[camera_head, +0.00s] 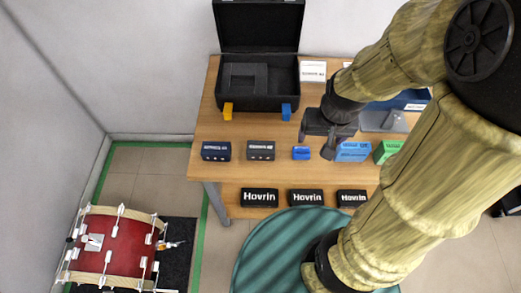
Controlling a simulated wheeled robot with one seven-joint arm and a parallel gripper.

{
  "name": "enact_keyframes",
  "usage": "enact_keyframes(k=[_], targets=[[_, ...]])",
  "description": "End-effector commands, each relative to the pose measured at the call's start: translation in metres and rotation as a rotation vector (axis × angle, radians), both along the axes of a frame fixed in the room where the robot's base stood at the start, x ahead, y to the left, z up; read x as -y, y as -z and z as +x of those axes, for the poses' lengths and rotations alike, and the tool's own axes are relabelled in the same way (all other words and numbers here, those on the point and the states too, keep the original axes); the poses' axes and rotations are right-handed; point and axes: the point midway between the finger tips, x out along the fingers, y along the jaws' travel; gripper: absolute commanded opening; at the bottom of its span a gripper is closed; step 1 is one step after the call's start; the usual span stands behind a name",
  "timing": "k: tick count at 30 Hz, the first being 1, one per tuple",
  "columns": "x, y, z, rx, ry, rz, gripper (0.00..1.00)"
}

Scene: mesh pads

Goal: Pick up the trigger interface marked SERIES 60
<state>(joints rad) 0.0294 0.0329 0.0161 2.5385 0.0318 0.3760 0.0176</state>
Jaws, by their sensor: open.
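Two small boxes with white lettering stand near the front edge of the wooden table (205,125): a dark blue one (216,151) and a dark grey one (261,150). A white box (313,71) with dark lettering stands at the back, right of the case. The lettering is too small to tell for sure which one reads SERIES 60. My gripper (315,145) is open and empty over the table, right of the dark grey box. It hangs near a small bright blue item (301,153) and a light blue box (352,151).
An open black case (258,100) stands at the back left, its lid upright. A green box (388,151) sits at right, partly beside my arm. Several black Hovrin boxes (260,197) line a lower shelf. A red drum (113,240) stands on the floor, lower left.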

Motion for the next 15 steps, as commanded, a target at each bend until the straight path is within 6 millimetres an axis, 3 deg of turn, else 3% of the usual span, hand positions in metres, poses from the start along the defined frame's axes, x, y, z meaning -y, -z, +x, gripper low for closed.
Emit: enact_keyframes(k=[6,15], targets=[[0.008,0.057,0.012,-0.198,0.288,0.129,0.78],[-0.001,0.136,0.041,-0.559,0.785,0.468,0.78]])
